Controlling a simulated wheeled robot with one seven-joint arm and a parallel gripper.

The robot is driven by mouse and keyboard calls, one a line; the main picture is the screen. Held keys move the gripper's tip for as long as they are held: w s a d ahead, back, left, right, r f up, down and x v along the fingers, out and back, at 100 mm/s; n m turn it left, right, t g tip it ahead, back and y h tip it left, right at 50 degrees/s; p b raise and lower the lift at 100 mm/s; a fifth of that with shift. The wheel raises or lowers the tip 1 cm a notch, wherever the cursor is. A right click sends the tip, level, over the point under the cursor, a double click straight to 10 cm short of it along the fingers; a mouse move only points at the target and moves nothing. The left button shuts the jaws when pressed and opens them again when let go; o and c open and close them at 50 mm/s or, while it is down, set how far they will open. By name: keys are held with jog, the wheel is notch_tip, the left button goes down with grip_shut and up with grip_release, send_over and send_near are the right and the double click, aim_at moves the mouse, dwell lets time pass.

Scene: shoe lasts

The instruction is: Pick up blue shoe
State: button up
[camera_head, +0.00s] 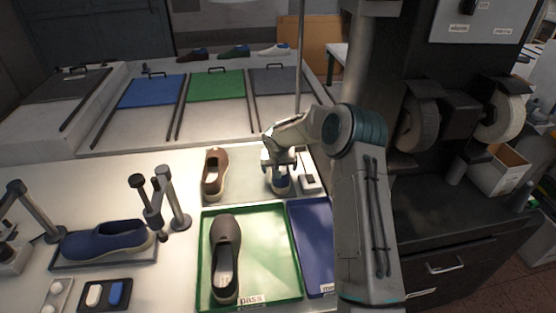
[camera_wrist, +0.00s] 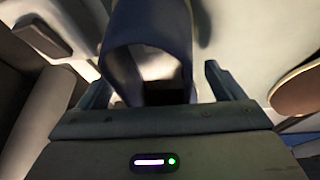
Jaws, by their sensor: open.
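A blue shoe (camera_head: 281,185) stands on the work table, below my gripper (camera_head: 280,163), which partly hides it. In the wrist view the blue shoe (camera_wrist: 122,60) has its opening towards me and lies between the two spread fingers of my gripper (camera_wrist: 158,85). The fingers are open, one on each side of the shoe, with gaps showing; I cannot tell their exact depth around it. Another blue shoe (camera_head: 105,241) rests on a stand at the left.
A brown shoe (camera_head: 215,174) stands left of my gripper. The green tray (camera_head: 270,240) holds a dark brown shoe (camera_head: 225,258). A blue tray (camera_head: 313,235) lies beside it. A white block (camera_head: 309,171) is close right of my gripper. A thin post (camera_head: 299,60) rises behind.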

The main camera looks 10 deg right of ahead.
jog(key=shift+w+f, duration=0.2)
jog(key=shift+f, duration=0.25)
jog(key=c, duration=1.2)
jog(key=shift+c, duration=0.7)
jog(key=shift+r, duration=0.1)
